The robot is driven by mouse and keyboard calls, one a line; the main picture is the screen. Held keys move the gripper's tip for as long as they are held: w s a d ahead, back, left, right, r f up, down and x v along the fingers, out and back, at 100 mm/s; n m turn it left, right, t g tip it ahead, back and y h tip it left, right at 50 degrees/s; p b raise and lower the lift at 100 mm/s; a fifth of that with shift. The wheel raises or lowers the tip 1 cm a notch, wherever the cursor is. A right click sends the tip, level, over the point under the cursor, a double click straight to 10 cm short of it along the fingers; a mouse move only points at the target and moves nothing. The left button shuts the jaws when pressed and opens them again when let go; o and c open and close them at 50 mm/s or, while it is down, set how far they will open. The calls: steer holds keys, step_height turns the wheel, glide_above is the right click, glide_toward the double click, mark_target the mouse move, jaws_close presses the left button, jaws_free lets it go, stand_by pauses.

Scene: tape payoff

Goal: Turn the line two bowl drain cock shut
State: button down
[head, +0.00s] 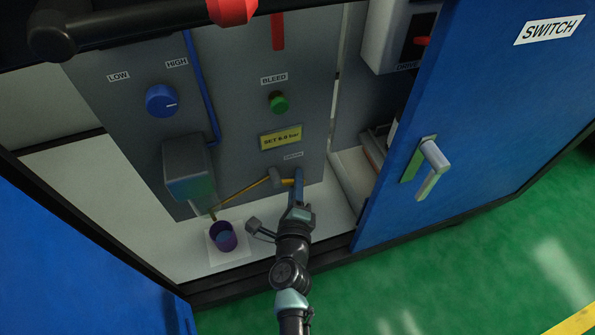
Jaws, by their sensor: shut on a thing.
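The drain cock (276,177) sits low on the grey panel in the head view, under a small label that seems to read DRAIN. A short yellow handle (287,181) points right from its grey body. My gripper (298,180) reaches up from below and is shut on the handle's end. The fingers partly hide the handle. A thin yellow tube (243,190) runs from the cock down left toward a purple cup (224,236) on a white square. No line number is readable near the cock.
A grey box (188,172) hangs left of the cock. A blue LOW/HIGH knob (161,100), a green BLEED knob (278,102) and a yellow set-pressure label (281,139) are above. A blue SWITCH door (465,120) stands close on the right; another blue panel (75,270) is lower left.

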steer(key=m+p, duration=0.1)
steer(key=f+m+g+y+p, duration=0.1)
steer(key=m, duration=0.1)
steer(key=shift+s+a, duration=0.2)
steer(key=shift+a, duration=0.2)
steer(key=shift+s+a+f+m+g+y+p, duration=0.15)
steer(key=shift+a+f+m+g+y+p, duration=0.2)
steer(key=shift+a+m+y+p, duration=0.45)
steer(key=shift+s+a+f+m+g+y+p, duration=0.3)
steer(key=shift+m+g+y+p, duration=0.35)
steer(key=shift+m, duration=0.7)
steer(key=shift+s+a+f+m+g+y+p, duration=0.1)
steer(key=shift+a+f+m+g+y+p, duration=0.15)
steer(key=shift+a+m+y+p, duration=0.55)
steer(key=shift+d+m, duration=0.15)
steer(key=shift+m, duration=0.2)
steer(key=c, duration=0.8)
jaws_free()
steer(key=shift+h, duration=0.25)
